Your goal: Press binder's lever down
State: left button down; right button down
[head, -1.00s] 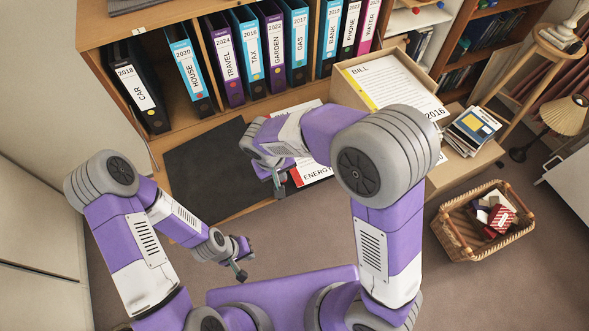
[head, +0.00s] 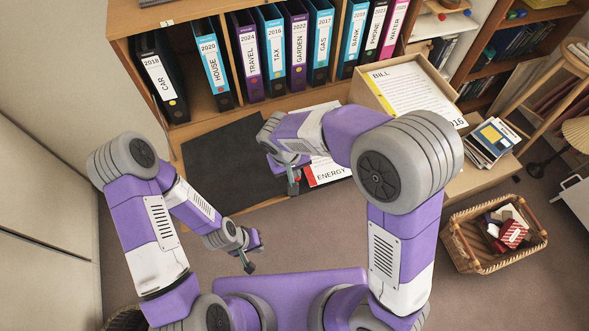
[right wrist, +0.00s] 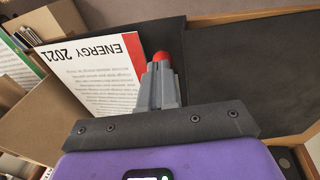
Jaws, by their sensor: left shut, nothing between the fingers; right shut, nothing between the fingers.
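No binder lever can be made out for certain in the head view. Several labelled binders (head: 245,60) stand upright on the shelf. A white page headed ENERGY 2021 (right wrist: 95,75), with a red stripe, lies by a dark flat surface; in the head view the page (head: 328,170) is partly hidden by my right arm. My right gripper (head: 293,186) is shut and empty, over the page's left edge. In the right wrist view a rounded red piece (right wrist: 162,57) shows just beyond the fingertips; whether they touch it is unclear. My left gripper (head: 248,266) is shut and empty, low in front of the desk.
A dark mat (head: 225,165) covers the desk's left part. A box with a BILL page (head: 410,90) stands right of my right arm. Magazines (head: 490,142) lie farther right. A wicker basket (head: 470,250) sits on the floor at right.

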jog(key=s+a+r+p, duration=0.2)
jog(key=r+p, duration=0.3)
jog(key=r, duration=0.8)
jog(key=shift+s+r, duration=0.15)
jog(key=shift+s, duration=0.5)
